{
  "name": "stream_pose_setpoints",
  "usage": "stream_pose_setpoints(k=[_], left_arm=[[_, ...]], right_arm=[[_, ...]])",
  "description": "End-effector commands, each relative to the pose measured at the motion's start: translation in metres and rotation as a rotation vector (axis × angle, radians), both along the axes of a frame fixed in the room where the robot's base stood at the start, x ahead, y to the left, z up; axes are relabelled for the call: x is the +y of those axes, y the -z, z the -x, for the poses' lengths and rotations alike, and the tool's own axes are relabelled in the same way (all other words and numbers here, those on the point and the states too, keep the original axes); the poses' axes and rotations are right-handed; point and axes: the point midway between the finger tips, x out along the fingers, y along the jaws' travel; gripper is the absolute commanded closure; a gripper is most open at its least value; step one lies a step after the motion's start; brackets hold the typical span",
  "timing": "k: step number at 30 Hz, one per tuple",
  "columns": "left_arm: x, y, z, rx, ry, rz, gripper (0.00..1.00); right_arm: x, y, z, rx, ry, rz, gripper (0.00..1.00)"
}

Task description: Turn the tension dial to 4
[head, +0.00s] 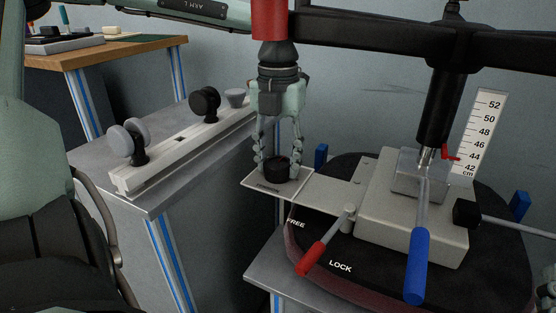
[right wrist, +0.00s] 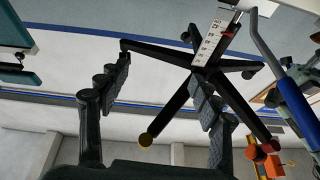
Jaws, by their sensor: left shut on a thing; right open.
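The black tension dial (head: 276,173) is a short round knob on a light plate (head: 306,196) at the left of the chair mechanism in the head view. My left gripper (head: 276,160) points straight down with its fingers on either side of the dial, shut on it. The dial's markings are too small to read, and its pointer cannot be made out. My right gripper (right wrist: 161,74) is open and empty in the right wrist view. It is not seen in the head view.
Close to the dial are a red lever (head: 322,246) by the FREE and LOCK labels and a blue-handled lever (head: 417,260). A height scale (head: 478,130) stands behind. A metal bench (head: 180,165) with a rail of knobs is at left. A black star base (right wrist: 205,70) shows beyond my right gripper.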

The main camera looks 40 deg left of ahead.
Motion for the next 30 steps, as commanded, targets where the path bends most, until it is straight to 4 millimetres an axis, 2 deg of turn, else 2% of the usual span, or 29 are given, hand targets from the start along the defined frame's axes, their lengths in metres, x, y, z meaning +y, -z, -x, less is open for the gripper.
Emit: stream_pose_setpoints(k=[6,18,30], left_arm=[[0.000,0.001,0.000,-0.001,0.142,0.000,0.85],[0.000,0.000,0.000,-0.001,0.451,-0.001,0.85],[0.000,0.000,0.000,-0.001,0.614,-0.001,0.85]], right_arm=[[-0.005,-0.013,0.001,-0.092,0.012,-0.027,0.35],[-0.010,-0.026,0.008,-0.186,0.019,-0.060,0.35],[-0.011,-0.029,0.011,-0.214,0.021,-0.069,0.35]])
